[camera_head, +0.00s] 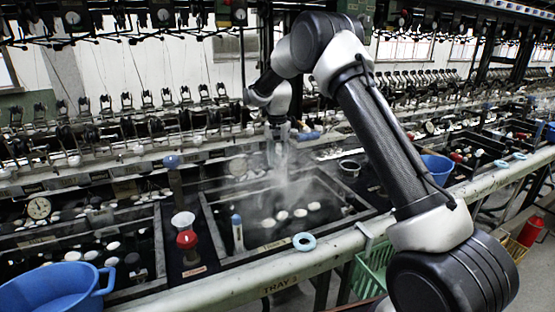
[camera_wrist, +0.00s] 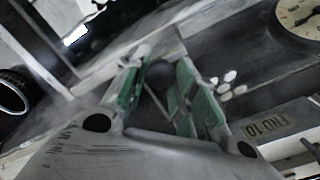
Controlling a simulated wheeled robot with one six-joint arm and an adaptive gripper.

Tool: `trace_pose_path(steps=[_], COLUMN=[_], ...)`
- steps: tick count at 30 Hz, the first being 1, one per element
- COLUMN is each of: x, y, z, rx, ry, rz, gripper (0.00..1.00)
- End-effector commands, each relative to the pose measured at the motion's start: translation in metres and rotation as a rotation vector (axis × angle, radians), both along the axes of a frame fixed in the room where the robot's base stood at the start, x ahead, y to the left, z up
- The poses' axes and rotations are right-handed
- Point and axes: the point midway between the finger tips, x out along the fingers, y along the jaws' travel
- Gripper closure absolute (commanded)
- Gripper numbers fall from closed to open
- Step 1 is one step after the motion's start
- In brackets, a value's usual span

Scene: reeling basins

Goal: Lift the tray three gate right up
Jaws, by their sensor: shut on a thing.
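The tray three basin (camera_head: 213,230) is in the middle of the head view, behind the front rail marked TRAY 3 (camera_head: 282,283). It holds dark water with several pale cocoons (camera_head: 282,215), and steam rises over it. My gripper (camera_head: 277,150) points down at the basin's back edge. In the wrist view, my gripper (camera_wrist: 160,88) has its green-padded fingers on either side of a dark rounded part, which I take for the gate's handle (camera_wrist: 159,74). The gate's lower part is hidden by my gripper and the steam; how high it stands I cannot tell.
A blue-knobbed post (camera_head: 172,161) and a red-and-white funnel (camera_head: 186,238) stand left of the basin. A dial (camera_wrist: 300,18) shows in the wrist view.

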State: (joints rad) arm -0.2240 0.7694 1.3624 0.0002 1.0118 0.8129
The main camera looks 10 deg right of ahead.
Motion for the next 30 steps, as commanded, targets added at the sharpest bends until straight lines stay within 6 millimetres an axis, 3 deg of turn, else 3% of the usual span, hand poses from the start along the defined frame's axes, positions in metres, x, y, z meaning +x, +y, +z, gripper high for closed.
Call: trace_pose_path(steps=[7,16,17,20,30], x=[0.001,0.001,0.001,0.001,0.001], y=[0.000,0.000,0.000,0.000,0.000], z=[0.041,0.044,0.044,0.044,0.046], rx=[0.001,0.001,0.001,0.001,0.001], ry=[-0.006,-0.003,-0.003,-0.003,-0.003], rz=[0.000,0.000,0.000,0.000,0.000], gripper=[1.00,1.00,0.67,0.50,0.50])
